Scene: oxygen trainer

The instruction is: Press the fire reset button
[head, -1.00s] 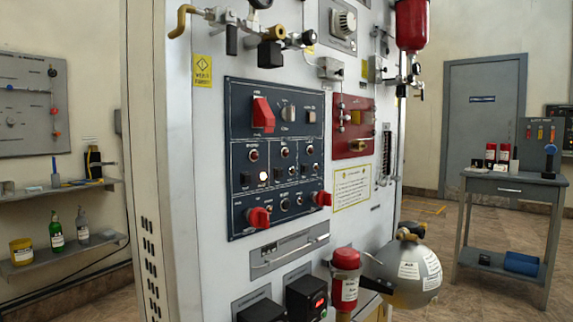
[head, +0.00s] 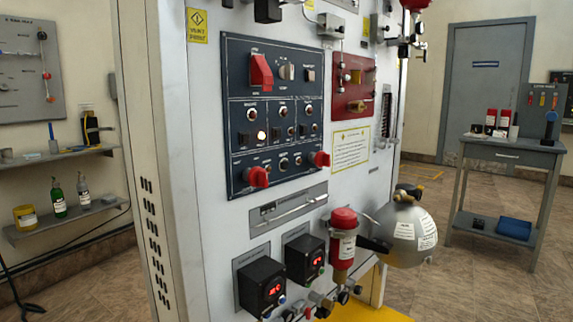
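The tall white trainer cabinet (head: 205,215) fills the middle of the head view. Its dark blue control panel (head: 240,145) carries a large red switch (head: 261,72), several small round buttons and switches, one glowing light (head: 262,135), and two red knobs (head: 257,176) (head: 320,159) at the bottom. A red panel (head: 352,80) with brass-coloured fittings sits to the right of it. The labels are too small to read, so I cannot tell which control is the fire reset button. Neither of my grippers is in view.
Black boxes with red displays (head: 262,287) (head: 304,258), a red cylinder (head: 343,243) and a silver sphere (head: 407,235) stick out low on the cabinet front. A grey table (head: 508,155) stands at right. Wall shelves (head: 70,222) are at left. Floor between cabinet and table is clear.

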